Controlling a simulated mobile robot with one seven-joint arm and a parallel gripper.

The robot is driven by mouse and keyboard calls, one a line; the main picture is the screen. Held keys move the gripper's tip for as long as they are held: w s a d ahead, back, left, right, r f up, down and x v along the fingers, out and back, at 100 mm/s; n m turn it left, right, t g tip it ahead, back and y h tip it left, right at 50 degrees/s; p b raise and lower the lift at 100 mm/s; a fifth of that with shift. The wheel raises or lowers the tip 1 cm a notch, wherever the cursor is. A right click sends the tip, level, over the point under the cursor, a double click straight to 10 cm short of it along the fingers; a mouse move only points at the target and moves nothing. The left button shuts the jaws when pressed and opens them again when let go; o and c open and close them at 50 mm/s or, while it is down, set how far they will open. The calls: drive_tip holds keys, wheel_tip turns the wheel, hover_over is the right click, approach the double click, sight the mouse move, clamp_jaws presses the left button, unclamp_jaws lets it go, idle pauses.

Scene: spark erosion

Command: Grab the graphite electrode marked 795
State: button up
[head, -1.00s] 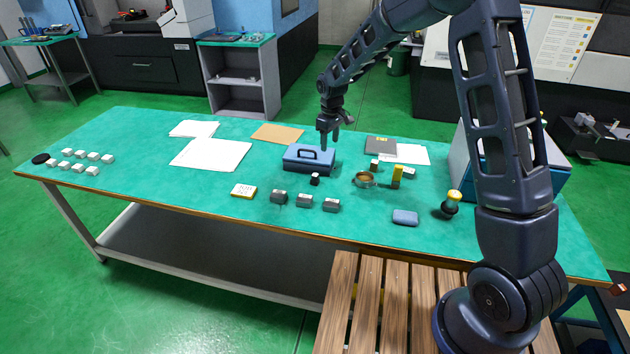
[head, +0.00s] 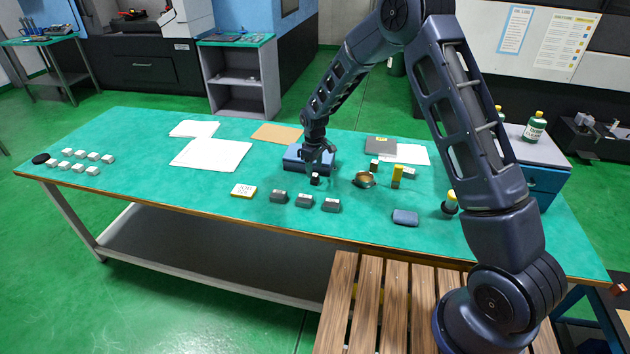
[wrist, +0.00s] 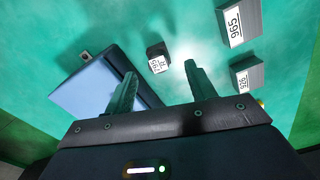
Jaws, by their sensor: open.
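My gripper (head: 318,162) is low over the table beside the blue case, just above and behind a small dark block (head: 315,178). In the wrist view my gripper (wrist: 160,78) is open and empty. The small dark block (wrist: 154,50) lies just beyond the fingertips, roughly between their lines, apart from both. Three grey labelled blocks, left (head: 279,196), middle (head: 304,201) and right (head: 331,205), stand in a row nearer the table front. Two show at the right in the wrist view, one labelled like 965 (wrist: 236,22).
The blue case (head: 291,155) is close beside my gripper; it also shows at the left in the wrist view (wrist: 85,88). A brown round dish (head: 364,180), a yellow block (head: 397,176) and a blue-grey pad (head: 405,217) lie to the right. Papers (head: 210,155) lie left.

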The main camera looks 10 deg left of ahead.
sight(315, 175)
wheel_tip(315, 175, down, 5)
drive_tip(key=shift+r, duration=0.1)
drive_tip(key=shift+d, duration=0.1)
drive_tip(key=c, duration=1.1)
